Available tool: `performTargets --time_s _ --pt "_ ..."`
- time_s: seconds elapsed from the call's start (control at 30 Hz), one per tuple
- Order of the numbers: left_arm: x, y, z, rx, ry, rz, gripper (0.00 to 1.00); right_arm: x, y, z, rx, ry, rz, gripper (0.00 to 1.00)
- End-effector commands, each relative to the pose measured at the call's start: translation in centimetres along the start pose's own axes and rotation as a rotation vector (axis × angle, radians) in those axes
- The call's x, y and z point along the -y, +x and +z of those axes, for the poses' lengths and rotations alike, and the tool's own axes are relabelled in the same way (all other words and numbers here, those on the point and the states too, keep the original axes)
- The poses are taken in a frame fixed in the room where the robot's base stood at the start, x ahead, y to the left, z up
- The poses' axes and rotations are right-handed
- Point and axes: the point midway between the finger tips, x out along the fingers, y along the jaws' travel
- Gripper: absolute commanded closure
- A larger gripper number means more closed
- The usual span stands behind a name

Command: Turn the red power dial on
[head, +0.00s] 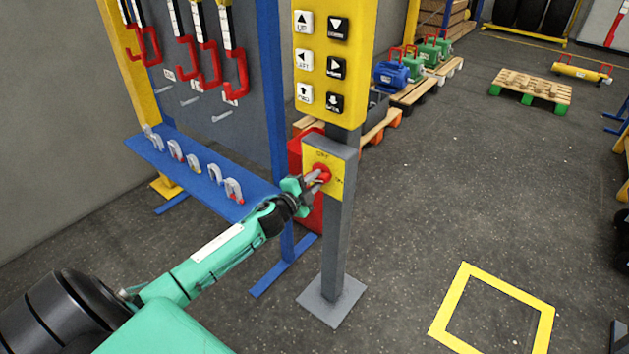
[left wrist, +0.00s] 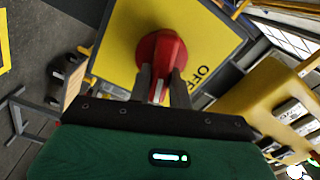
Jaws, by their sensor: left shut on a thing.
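The red power dial (head: 321,173) sits on a yellow plate (head: 337,185) on the grey post, below the button panel. In the left wrist view the dial (left wrist: 162,58) is round with a raised grip, and the word OFF shows on the yellow plate (left wrist: 120,45). My left gripper (head: 314,179) reaches in from the left and is shut on the dial. Its two fingers (left wrist: 163,88) lie on either side of the dial's grip in the left wrist view. My right gripper is not in view.
The yellow panel (head: 322,60) with black and white arrow buttons stands above the dial. A blue shelf (head: 205,178) with several shackles is to the left. A yellow square frame (head: 495,310) marks the floor at the lower right. The floor between is clear.

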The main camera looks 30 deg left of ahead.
Motion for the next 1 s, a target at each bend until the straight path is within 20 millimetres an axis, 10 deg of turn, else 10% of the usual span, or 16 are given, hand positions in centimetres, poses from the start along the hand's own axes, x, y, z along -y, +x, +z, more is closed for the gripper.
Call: performTargets --time_s 1.0 --pt "-0.6 0.0 0.1 -0.001 0.397 0.002 1.0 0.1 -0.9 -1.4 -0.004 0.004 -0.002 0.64"
